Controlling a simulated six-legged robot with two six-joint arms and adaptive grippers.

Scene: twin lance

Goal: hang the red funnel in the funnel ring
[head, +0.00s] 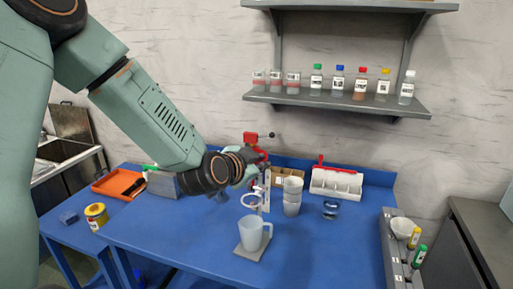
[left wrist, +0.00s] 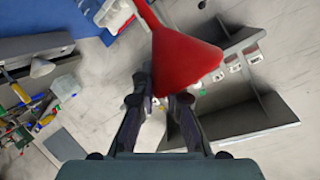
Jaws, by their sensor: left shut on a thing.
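The red funnel (left wrist: 188,52) fills the upper middle of the left wrist view, its stem toward the top edge. My left gripper (left wrist: 163,94) is shut on the wide end of its cone. In the head view my left gripper (head: 250,171) is above the table, just above and left of the white funnel ring (head: 251,201). The ring is on an upright stand with a grey base (head: 252,252), and it looks empty. Red parts show behind the gripper there, but I cannot tell which belong to the funnel. My right gripper is not in view.
A clear beaker (head: 251,234) stands on the stand base below the ring. Stacked white cups (head: 292,197) stand just right. A white rack (head: 336,183) is behind. An orange tray (head: 117,184) lies at left. The blue table (head: 330,255) is clear at front right.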

